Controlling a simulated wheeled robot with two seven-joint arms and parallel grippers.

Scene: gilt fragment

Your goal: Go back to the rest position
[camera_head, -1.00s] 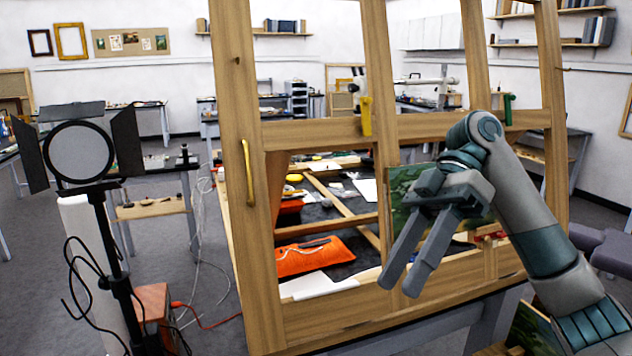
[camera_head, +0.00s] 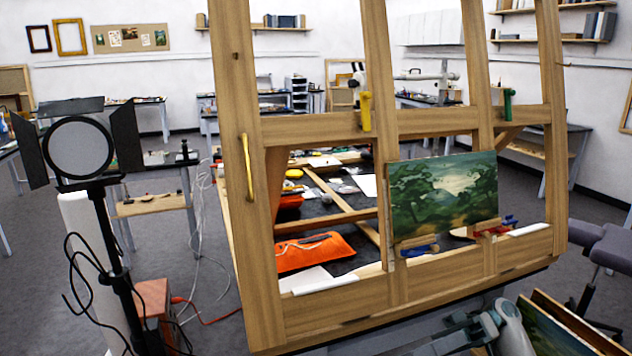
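My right gripper (camera_head: 446,342) is low at the bottom edge of the head view, in front of and below the wooden easel frame (camera_head: 330,322). It is partly cut off and foreshortened, so I cannot tell whether its fingers are apart. Nothing held shows in it. My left gripper is not in view. A green landscape painting (camera_head: 443,195) stands upright on the easel's lower ledge, apart from my gripper.
Other framed pictures (camera_head: 560,325) lean at the bottom right, close to my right arm. A studio lamp (camera_head: 80,150) on a stand and cables are at the left. An orange cloth (camera_head: 312,252) lies behind the easel. A stool (camera_head: 610,248) is at the right.

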